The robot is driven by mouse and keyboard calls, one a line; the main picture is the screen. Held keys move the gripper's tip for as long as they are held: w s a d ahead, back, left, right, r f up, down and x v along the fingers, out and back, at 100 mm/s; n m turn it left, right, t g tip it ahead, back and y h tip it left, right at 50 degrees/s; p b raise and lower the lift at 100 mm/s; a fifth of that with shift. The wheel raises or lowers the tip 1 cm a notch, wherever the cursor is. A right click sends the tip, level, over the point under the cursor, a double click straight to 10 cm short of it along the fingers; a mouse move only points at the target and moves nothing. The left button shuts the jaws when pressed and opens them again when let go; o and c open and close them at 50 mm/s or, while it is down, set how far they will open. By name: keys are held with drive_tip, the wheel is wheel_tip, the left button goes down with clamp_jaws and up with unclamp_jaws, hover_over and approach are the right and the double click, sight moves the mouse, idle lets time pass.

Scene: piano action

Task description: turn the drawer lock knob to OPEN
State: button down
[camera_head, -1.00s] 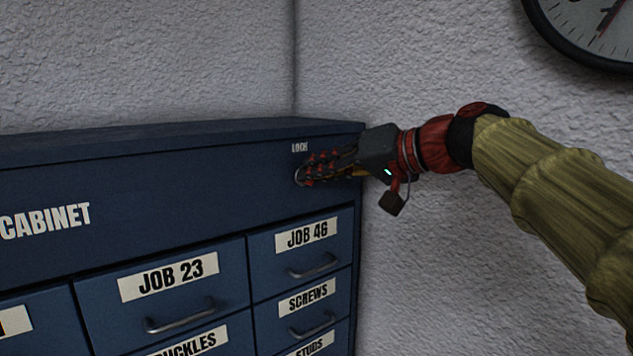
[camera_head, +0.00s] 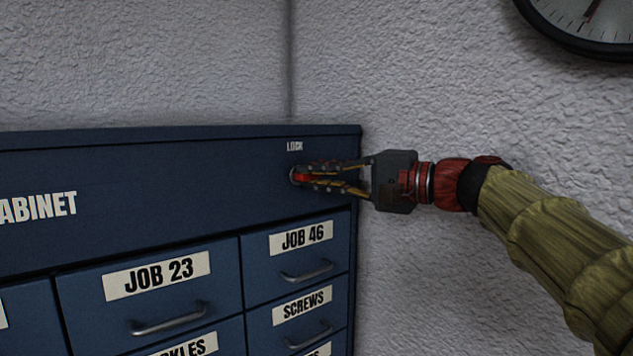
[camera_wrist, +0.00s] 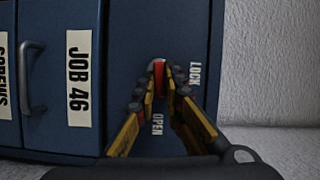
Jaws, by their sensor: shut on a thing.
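The lock knob (camera_head: 301,176) is red, on a round pale-rimmed seat near the upper right corner of the blue cabinet front (camera_head: 200,180). My gripper (camera_head: 308,176) reaches in from the right and is shut on the knob, one finger on each side. In the wrist view the red knob (camera_wrist: 158,76) shows between the fingertips (camera_wrist: 160,92), its bar upright in the picture, in line with the OPEN label (camera_wrist: 157,124). The LOCK label (camera_wrist: 195,74) is to its right there; in the head view it sits above the knob. The fingers partly hide the knob.
Drawers with metal handles, such as JOB 46 (camera_head: 304,238) and SCREWS (camera_head: 304,305), lie below the knob and appear closed. A rough pale wall (camera_head: 450,110) stands behind and right of the cabinet. A clock (camera_head: 590,25) hangs at upper right.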

drive_tip(key=shift+f+m, duration=0.15)
drive_tip(key=shift+m, duration=0.35)
drive_tip(key=c, duration=2)
unclamp_jaws()
drive_tip(key=shift+c, duration=0.2)
drive_tip(key=shift+o, duration=0.8)
